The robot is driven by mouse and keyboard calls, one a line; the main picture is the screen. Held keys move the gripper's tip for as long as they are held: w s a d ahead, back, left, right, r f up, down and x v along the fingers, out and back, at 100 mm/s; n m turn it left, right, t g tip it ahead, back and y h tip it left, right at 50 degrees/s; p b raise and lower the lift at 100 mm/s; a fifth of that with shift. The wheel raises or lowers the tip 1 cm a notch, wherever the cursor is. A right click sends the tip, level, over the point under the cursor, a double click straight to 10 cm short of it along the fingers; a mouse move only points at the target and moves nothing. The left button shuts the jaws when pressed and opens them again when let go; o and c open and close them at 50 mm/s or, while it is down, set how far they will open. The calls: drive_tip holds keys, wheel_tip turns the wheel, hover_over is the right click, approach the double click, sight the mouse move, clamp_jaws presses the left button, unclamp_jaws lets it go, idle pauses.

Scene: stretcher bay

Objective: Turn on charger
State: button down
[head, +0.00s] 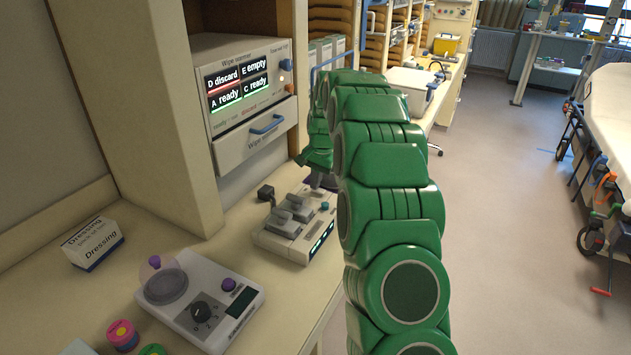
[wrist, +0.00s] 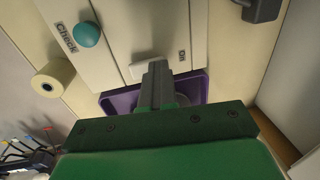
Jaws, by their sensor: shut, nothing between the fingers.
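The charger (head: 283,238) is a pale box on the counter with several grey pieces standing on top and lit green displays on its front. A small blue button (head: 325,206) is on its top right. In the wrist view, a pale casing (wrist: 120,20) has a teal button (wrist: 87,34) marked Check and a white switch piece (wrist: 147,67) beside a small label. This looks like the charger, close up. My gripper (wrist: 157,72) is shut and empty, its tips at the white piece; I cannot tell whether they touch. In the head view my green arm partly hides it.
A purple tray (wrist: 118,104) lies under my fingers, and a pale roll (wrist: 52,78) stands beside the casing.

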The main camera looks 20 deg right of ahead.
sight(325, 193)
drive_tip(key=shift+s+d+f, duration=0.15)
drive_tip(key=shift+s+d, duration=0.5)
wheel_tip(325, 193, up, 14)
drive_tip(key=s+d, duration=0.1)
drive_tip(key=shift+s+d, duration=0.25)
drive_tip(key=shift+d, duration=0.05)
idle(0.3)
drive_tip(key=shift+a, duration=0.1)
drive_tip(key=shift+w+a, duration=0.2)
drive_tip(key=shift+a, duration=0.05)
idle(0.4)
